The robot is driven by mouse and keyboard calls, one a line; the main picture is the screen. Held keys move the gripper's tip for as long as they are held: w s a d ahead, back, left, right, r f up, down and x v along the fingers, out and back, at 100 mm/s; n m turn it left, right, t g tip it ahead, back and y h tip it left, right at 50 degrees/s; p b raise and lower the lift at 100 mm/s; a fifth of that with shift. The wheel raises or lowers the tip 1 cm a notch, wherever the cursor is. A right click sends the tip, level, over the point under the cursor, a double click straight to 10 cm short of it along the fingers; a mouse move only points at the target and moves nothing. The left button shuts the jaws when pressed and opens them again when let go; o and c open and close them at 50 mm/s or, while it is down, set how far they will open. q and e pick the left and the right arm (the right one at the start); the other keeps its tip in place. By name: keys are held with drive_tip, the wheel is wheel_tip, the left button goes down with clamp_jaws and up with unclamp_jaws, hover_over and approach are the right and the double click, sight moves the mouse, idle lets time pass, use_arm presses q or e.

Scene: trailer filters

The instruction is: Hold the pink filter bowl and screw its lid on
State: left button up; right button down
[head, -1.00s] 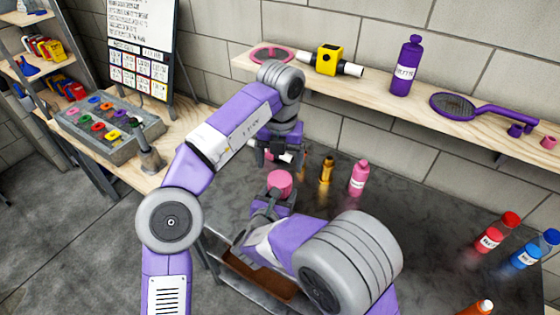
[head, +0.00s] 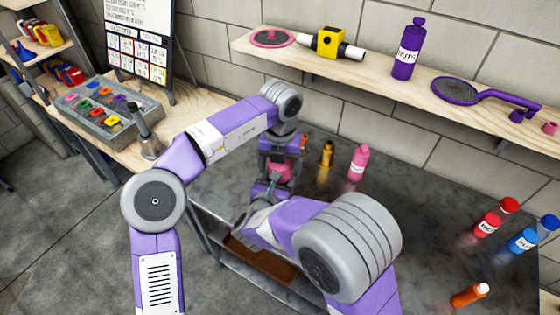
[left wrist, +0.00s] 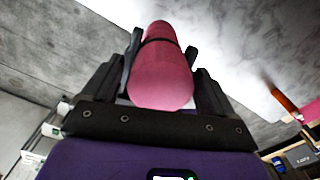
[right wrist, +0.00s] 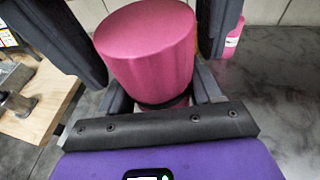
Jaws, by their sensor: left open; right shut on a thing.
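The pink filter bowl (head: 281,171) stands upright in my right gripper (head: 272,188). In the right wrist view it is a wide pink cylinder (right wrist: 148,45) with a dark band low on it, where the right fingers are shut. In the left wrist view the pink cylinder (left wrist: 162,80) shows a dark band and more pink beyond it. I cannot tell where lid and bowl meet. My left gripper (head: 280,160) is open and comes down from above, one finger on each side of the cylinder. Its fingers also show at both sides in the right wrist view.
A gold bottle (head: 327,155) and a pink bottle (head: 358,163) stand just right of the grippers. Red (head: 487,224), blue (head: 524,240) and orange (head: 469,294) bottles are farther right. A grey tray (head: 148,104) is on the left bench. The dark tabletop (head: 425,215) between is clear.

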use_arm(q)
drive_tip(key=c, duration=1.1)
drive_tip(key=shift+m, duration=1.6)
drive_tip(key=o, duration=1.2)
drive_tip(key=shift+r, duration=2.25)
